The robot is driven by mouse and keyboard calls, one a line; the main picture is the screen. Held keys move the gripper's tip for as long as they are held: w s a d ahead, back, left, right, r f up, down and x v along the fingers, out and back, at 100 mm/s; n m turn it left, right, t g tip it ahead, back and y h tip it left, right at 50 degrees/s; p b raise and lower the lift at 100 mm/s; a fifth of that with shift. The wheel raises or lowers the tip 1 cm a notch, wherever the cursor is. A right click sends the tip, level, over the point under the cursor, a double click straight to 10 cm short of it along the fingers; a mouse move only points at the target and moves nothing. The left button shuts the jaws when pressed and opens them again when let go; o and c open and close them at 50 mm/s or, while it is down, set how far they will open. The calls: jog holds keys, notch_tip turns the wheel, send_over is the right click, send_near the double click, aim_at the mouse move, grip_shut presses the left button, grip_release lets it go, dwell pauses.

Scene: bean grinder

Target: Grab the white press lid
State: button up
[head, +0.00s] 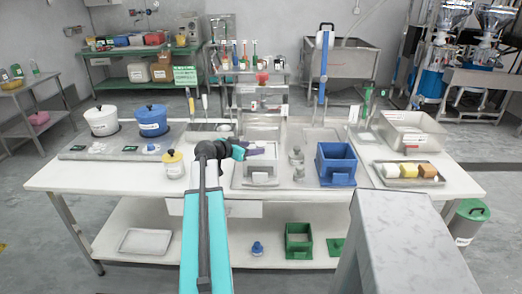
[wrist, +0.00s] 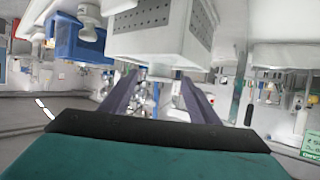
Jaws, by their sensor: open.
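A white box-shaped press (head: 262,172) stands on a tray near the middle of the table. In the wrist view the white box (wrist: 155,42), with perforated dark-dotted sides, fills the top centre, just beyond my fingers. I cannot clearly make out the lid as a separate piece from the box. My gripper (head: 258,151) has dark purple fingers and is at the upper left of the white box in the head view. In the wrist view my gripper (wrist: 160,80) has its fingers spread, with nothing between them. Contact with the box cannot be told.
A blue box (head: 337,165) stands to the right, with small metal weights (head: 297,160) between it and the white press. A yellow-lidded jar (head: 174,164) is left of my arm. A tray of blocks (head: 408,181) and a metal basin (head: 409,132) are at the right.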

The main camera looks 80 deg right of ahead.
aim_at(257, 146)
jog(key=shift+p+x, duration=0.65)
jog(key=shift+x, duration=1.45)
jog(key=shift+w, duration=0.1)
jog(key=shift+c, duration=0.3)
jog(key=c, duration=1.2)
jog(key=shift+o, duration=0.2)
jog(key=shift+r, duration=0.1)
jog(key=shift+r+b, duration=0.7)
jog(key=shift+r, duration=1)
jog(key=a+r+b, duration=0.1)
jog(key=a+b, duration=0.4)
jog(key=a, duration=1)
jog(key=shift+s+a+r+b, duration=0.15)
jog(key=shift+s+r+b, duration=0.05)
jog(key=shift+s+b, duration=0.15)
